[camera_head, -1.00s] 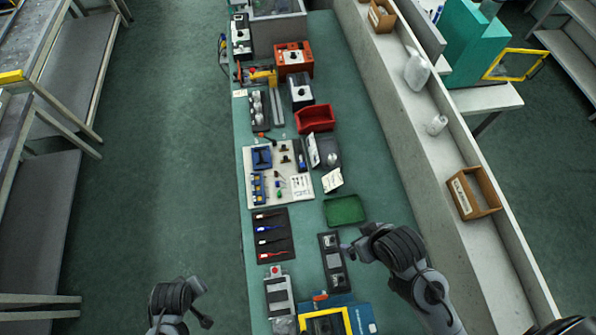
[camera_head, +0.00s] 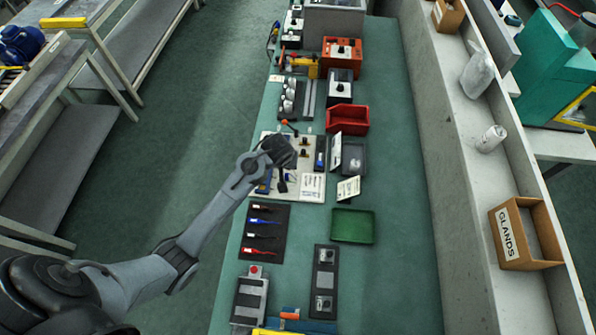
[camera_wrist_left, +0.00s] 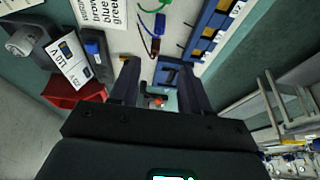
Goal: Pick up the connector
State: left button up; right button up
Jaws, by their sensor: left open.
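My left gripper (camera_head: 282,182) reaches in from the left over the white board (camera_head: 312,187). In the left wrist view its fingers (camera_wrist_left: 158,90) are open, apart, with nothing clearly held between them. A blue block (camera_wrist_left: 170,74) shows between and beyond the fingers. Small wired pieces lie on the board: a green one (camera_wrist_left: 160,20), a blue one with a blue lead, and a dark one with a red part (camera_wrist_left: 155,46). I cannot tell which piece is the connector. My gripper hides part of the board in the head view. My right gripper is out of view.
A blue rack (camera_wrist_left: 208,30) runs along one board edge. A red bin (camera_head: 347,120), a green tray (camera_head: 352,226) and a black mat with several coloured tools (camera_head: 264,231) stand around the board. A white card (camera_head: 348,188) stands close by. The bench is clear right of the green tray.

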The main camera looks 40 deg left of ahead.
pick_arm(q)
jog(key=shift+w+a, duration=0.1)
jog(key=shift+w, duration=0.45)
jog(key=shift+w+a+f+b, duration=0.1)
jog(key=shift+w+f+b, duration=0.15)
jog(key=shift+f+b, duration=0.1)
jog(key=x, duration=0.4)
jog(key=shift+w, duration=0.15)
jog(key=shift+b+x, duration=0.75)
jog(key=shift+x, duration=1.9)
jog(key=shift+c, duration=0.3)
grip_shut()
